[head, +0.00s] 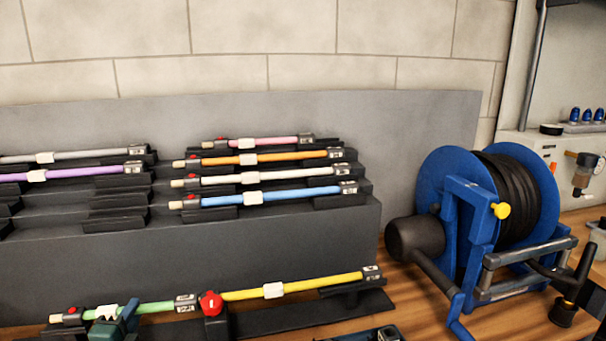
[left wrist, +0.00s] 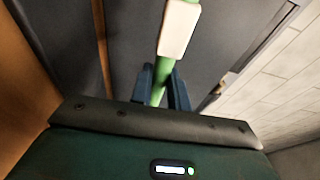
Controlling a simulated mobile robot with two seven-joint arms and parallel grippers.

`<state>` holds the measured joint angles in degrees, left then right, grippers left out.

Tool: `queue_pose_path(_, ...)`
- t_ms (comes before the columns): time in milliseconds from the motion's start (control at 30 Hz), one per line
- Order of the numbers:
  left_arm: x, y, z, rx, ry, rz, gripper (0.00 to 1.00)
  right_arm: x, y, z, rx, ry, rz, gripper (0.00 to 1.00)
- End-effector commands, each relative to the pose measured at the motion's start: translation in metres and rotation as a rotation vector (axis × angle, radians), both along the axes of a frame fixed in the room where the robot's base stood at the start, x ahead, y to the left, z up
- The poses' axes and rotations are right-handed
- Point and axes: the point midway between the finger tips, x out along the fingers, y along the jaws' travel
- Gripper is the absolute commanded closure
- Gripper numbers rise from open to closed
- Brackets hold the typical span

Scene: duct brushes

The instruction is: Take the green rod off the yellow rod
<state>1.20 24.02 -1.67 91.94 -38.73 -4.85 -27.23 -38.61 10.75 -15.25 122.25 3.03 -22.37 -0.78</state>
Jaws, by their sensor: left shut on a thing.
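The green rod (head: 156,308) lies at the front left, in line with the yellow rod (head: 310,284). A red knob (head: 210,303) on a black support stands where the two rods meet; I see no clear gap between them there. The yellow rod rests on a black base, with a white sleeve around its middle. My left gripper (head: 128,312) is shut on the green rod beside its white sleeve. In the left wrist view the blue fingers (left wrist: 162,88) close around the green rod (left wrist: 157,93), below the white sleeve (left wrist: 179,28). My right gripper is not in view.
A dark stepped rack (head: 290,240) behind holds several rods: blue, white, orange, pink, purple and grey. A blue hose reel (head: 470,220) stands at the right. A dark object (head: 372,334) is cut off at the bottom edge. Some bare wooden bench (head: 400,295) shows beside the reel.

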Motion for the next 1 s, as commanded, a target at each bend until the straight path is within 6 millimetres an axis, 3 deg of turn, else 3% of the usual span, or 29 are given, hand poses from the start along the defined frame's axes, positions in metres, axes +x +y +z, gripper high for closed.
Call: queue_pose_path(1000,-0.01,0.04,0.0,0.001,0.001,0.001,1.0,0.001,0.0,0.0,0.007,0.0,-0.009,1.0)
